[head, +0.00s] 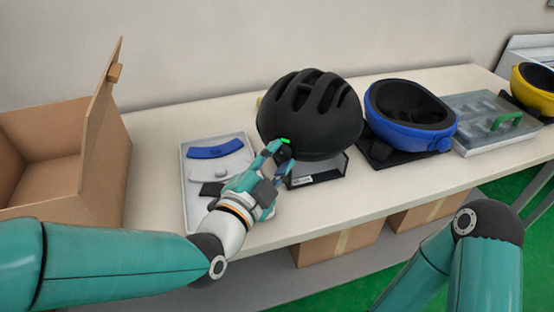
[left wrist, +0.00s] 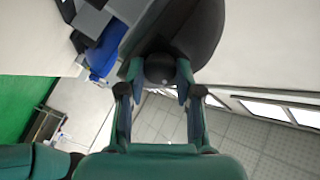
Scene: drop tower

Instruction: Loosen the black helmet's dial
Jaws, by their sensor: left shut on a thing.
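The black helmet (head: 312,112) sits upright on a dark stand (head: 318,172) with a small label on its front, at the middle of the table. Its dial (left wrist: 160,68) is a round dark knob at the helmet's edge, seen between my left fingers in the left wrist view. My left gripper (head: 280,150) is at the helmet's lower left edge, shut on the dial. In the head view the fingers mostly hide the dial, and a small bright green mark shows beside them. My right gripper is out of view; only part of my right arm shows.
A white tray (head: 186,215) with blue, white and dark pieces lies left of the helmet. An open cardboard box (head: 105,165) stands at the far left. A blue helmet (head: 378,116), a grey case (head: 482,140) with a green handle and a yellow helmet (head: 533,95) stand to the right.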

